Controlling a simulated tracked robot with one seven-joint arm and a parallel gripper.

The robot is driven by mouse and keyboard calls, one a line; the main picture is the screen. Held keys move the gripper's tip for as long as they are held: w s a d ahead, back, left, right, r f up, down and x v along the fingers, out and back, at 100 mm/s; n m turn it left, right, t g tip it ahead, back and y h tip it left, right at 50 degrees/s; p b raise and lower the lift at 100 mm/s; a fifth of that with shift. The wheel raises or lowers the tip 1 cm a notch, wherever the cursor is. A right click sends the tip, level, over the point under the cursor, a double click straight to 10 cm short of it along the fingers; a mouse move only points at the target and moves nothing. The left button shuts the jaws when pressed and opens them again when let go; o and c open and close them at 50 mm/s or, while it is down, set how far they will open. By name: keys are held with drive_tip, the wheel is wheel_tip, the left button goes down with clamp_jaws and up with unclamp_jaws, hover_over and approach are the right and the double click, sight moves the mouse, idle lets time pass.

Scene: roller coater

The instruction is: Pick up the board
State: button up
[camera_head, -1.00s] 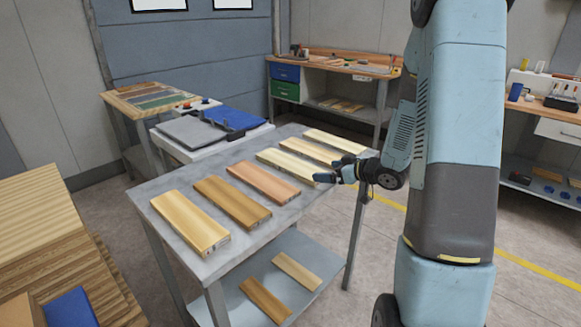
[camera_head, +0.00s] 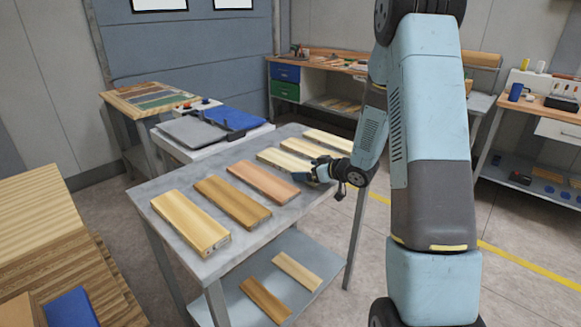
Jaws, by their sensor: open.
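Several boards lie side by side in a row on the grey table (camera_head: 190,258). From the left they are a yellow board (camera_head: 190,220), a brown board (camera_head: 232,203), a reddish board (camera_head: 263,182), a pale board (camera_head: 278,159) and two more pale boards, (camera_head: 303,147) and (camera_head: 328,139), toward the far end. The frames do not show which one the task means. My gripper (camera_head: 305,176) is open, over the table by the near end of the first pale board, just right of the reddish board. It partly hides that board's near end. Contact cannot be told.
Two boards (camera_head: 297,271) lie on the table's lower shelf. A machine with a grey and blue top (camera_head: 205,133) stands behind the table. Stacked wood (camera_head: 45,240) stands at the left. A workbench (camera_head: 320,65) is at the back.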

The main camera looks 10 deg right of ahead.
drive_tip(key=shift+c, duration=0.4)
drive_tip(key=c, duration=0.8)
drive_tip(key=shift+o, duration=0.2)
